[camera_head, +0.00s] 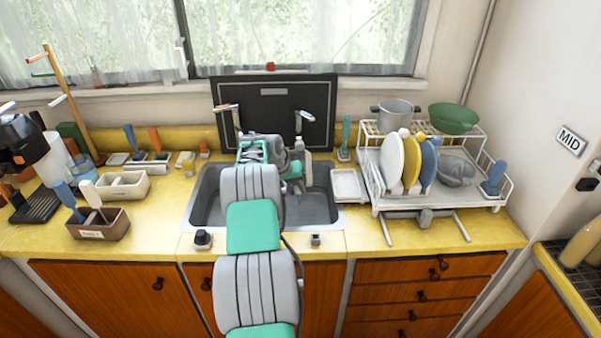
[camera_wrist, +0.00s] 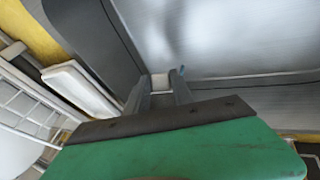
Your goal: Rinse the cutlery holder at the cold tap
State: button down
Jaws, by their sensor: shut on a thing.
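My gripper (camera_wrist: 163,92) is over the sink (camera_head: 322,205), shut on a small pale thing (camera_wrist: 159,82) that I take for the cutlery holder. Most of it is hidden by the fingers and the green gripper body, and a small blue bit shows beside it. In the head view my arm and wrist cover the middle of the sink. Two taps stand behind the sink, a left one (camera_head: 228,114) and a right one (camera_head: 305,116). My gripper is nearer the right tap. I cannot tell which is cold, and no running water is clear.
A white tray (camera_head: 349,185) lies at the sink's right edge, beside a dish rack (camera_head: 440,199) with plates. A brown box (camera_head: 100,230) and a cream box (camera_head: 124,187) stand left of the sink. A black panel (camera_head: 275,105) leans behind the taps.

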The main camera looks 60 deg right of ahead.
jog(key=w+d+r+h, duration=0.1)
jog(key=w+d+r, duration=0.1)
jog(key=r, duration=0.5)
jog(key=shift+w+d+t+h, duration=0.35)
jog(key=shift+d+t+h, duration=0.05)
jog(key=shift+d, duration=0.45)
jog(key=shift+s+a+f+b, duration=0.1)
jog(key=shift+a+b, duration=0.1)
jog(key=shift+b, duration=0.25)
jog(key=s+a+b, duration=0.4)
jog(key=a+b, duration=0.2)
jog(key=a, duration=0.4)
jog(key=shift+s+a+f, duration=0.35)
jog(key=shift+s+f, duration=0.05)
jog(key=shift+f, duration=0.1)
jog(key=a+r, duration=0.1)
jog(key=s+a+r+p, duration=0.1)
jog(key=r, duration=0.1)
jog(key=a+r+p, duration=0.1)
jog(key=r, duration=0.1)
jog(key=shift+s, duration=0.15)
